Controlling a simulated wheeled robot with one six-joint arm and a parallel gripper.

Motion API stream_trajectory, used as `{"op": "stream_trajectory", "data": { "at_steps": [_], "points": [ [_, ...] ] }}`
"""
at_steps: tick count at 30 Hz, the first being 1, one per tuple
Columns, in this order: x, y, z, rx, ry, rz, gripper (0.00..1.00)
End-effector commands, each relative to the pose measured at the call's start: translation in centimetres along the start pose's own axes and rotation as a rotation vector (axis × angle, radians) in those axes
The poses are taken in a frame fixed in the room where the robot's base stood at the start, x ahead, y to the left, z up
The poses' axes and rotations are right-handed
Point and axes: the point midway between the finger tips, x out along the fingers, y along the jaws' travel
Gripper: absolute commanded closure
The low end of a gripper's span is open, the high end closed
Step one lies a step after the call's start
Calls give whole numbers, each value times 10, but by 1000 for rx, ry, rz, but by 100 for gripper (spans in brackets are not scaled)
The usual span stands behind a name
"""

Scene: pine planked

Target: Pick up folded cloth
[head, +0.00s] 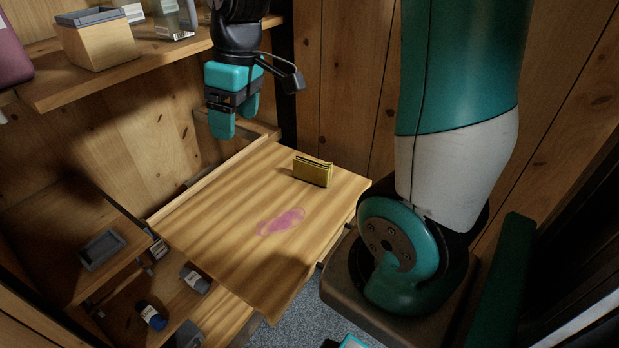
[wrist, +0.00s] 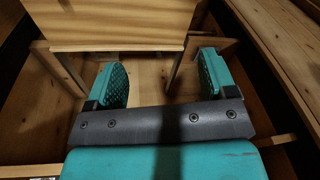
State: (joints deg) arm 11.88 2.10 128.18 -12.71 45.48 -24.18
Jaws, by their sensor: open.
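A small yellow-olive folded cloth (head: 312,172) stands on the wooden pull-out board (head: 210,225), near its far right edge. My gripper (head: 233,125) hangs above and to the left of the cloth, beyond the board's back left part, and is apart from it. In the wrist view my gripper (wrist: 162,85) shows its two teal fingers spread with nothing between them. The cloth is not visible in the wrist view. The board's edge seems to show at the top of the wrist view (wrist: 110,25).
A pink stain (head: 281,221) marks the board. An upper shelf holds a wooden box (head: 97,38) and glass containers (head: 174,18). Below left are a grey tray (head: 102,249) and small bottles (head: 152,316). The board around the cloth is otherwise clear.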

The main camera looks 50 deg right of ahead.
Motion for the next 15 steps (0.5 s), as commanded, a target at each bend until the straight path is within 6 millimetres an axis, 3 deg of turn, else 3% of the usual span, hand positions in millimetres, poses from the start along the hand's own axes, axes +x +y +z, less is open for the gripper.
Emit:
{"op": "stream_trajectory", "data": {
  "at_steps": [1, 3, 6, 10, 15],
  "points": [
    [23, 48, 8, 59, -22, 28, 22],
    [35, 103, 22, 109, -53, 62, 22],
    [47, 161, 49, 164, -91, 91, 22],
    [56, 200, 74, 201, -121, 106, 22],
    [79, 209, 83, 206, -131, 105, 22]
  ]
}}
